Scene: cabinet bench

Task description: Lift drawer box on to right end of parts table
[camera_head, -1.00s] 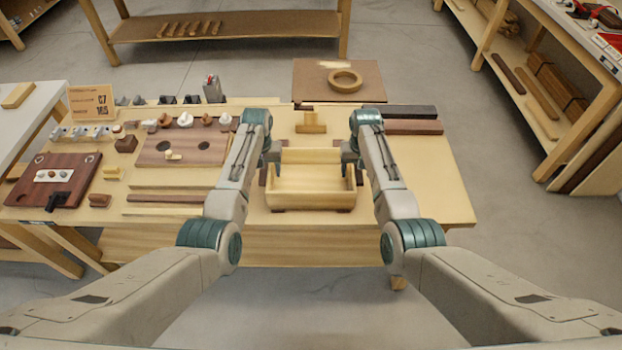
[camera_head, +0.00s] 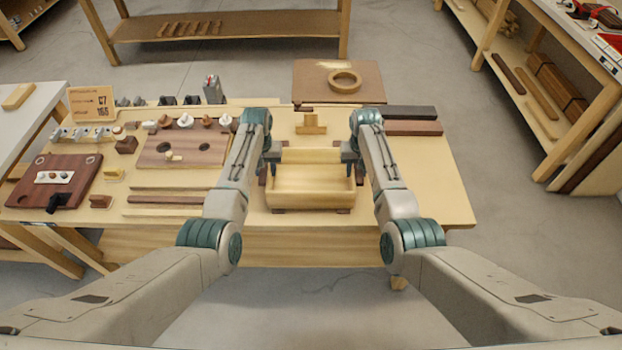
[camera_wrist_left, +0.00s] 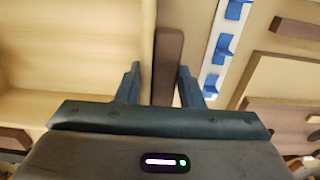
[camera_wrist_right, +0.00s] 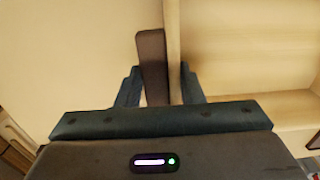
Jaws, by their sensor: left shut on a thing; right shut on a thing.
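The drawer box (camera_head: 310,201) is a pale, open-topped wooden box on the right half of the parts table (camera_head: 436,190). I cannot tell whether it rests there or is slightly raised. My left gripper (camera_head: 268,160) is at its left side and my right gripper (camera_head: 351,160) at its right side. In the left wrist view, the fingers (camera_wrist_left: 158,86) straddle the box's side wall (camera_wrist_left: 147,50) and a dark brown strip (camera_wrist_left: 167,60). In the right wrist view, the fingers (camera_wrist_right: 160,86) straddle the other wall (camera_wrist_right: 172,45) and a similar strip (camera_wrist_right: 152,60). Both are shut; fingertips are partly hidden.
A T-shaped wooden piece (camera_head: 310,124) stands behind the box. Dark bars (camera_head: 412,127) lie at the back right. Boards and several small parts, including a brown board (camera_head: 185,148), fill the left.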

